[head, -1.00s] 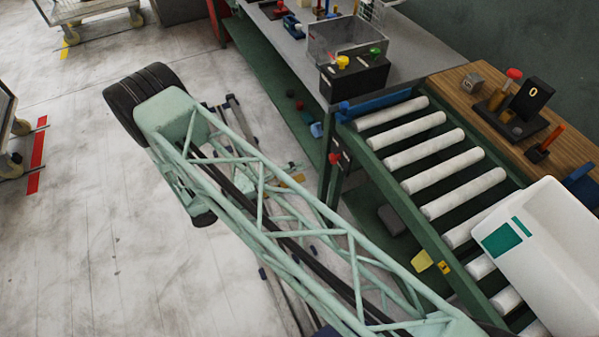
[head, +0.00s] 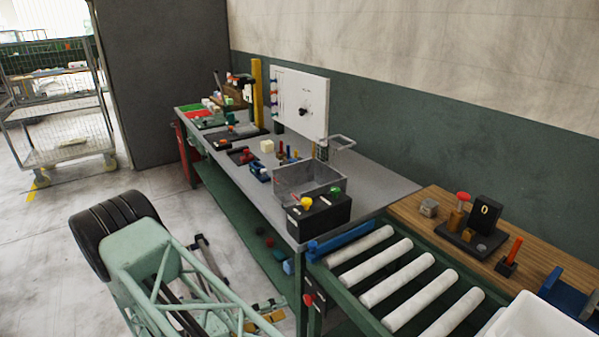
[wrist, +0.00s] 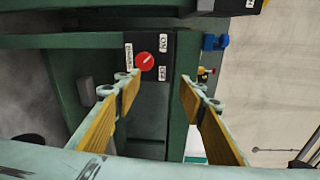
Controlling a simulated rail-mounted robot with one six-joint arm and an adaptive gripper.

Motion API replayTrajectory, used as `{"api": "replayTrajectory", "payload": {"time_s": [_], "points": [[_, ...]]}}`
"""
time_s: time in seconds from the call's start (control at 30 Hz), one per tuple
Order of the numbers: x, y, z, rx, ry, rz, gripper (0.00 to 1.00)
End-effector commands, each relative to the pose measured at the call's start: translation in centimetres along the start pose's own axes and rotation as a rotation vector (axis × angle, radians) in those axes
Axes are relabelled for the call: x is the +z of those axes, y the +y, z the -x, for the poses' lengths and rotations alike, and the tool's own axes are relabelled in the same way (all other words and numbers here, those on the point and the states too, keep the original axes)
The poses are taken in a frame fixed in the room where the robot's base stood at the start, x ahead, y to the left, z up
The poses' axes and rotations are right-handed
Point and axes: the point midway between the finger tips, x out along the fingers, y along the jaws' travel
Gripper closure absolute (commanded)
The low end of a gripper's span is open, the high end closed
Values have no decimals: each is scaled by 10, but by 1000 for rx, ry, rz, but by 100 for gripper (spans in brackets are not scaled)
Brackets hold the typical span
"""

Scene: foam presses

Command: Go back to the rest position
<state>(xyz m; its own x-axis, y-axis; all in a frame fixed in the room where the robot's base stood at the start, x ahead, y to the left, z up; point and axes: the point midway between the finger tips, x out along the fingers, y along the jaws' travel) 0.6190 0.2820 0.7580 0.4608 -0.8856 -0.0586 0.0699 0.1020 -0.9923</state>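My gripper (wrist: 159,92) shows in the wrist view with its two yellow-padded fingers spread wide apart and nothing between them. Beyond the fingers is a dark switch plate with a red rotary knob (wrist: 146,61) on a green frame (wrist: 185,95); the gripper is apart from it as far as I can tell.
A grey workbench (head: 375,187) with a metal bin (head: 291,184) and a black button box (head: 319,220) stands in the middle. A roller conveyor (head: 400,280) with a white tote (head: 540,318) is at the right. A wire cage cart (head: 65,158) stands at the far left on open floor.

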Motion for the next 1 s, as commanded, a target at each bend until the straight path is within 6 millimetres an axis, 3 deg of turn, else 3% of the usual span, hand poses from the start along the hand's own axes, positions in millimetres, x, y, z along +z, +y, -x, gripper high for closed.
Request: {"api": "replayTrajectory", "payload": {"time_s": [0.4, 1.0], "points": [[-2, -69, -31, 73, 163, -207, 63], [-22, -159, -71, 145, 400, -509, 63]]}}
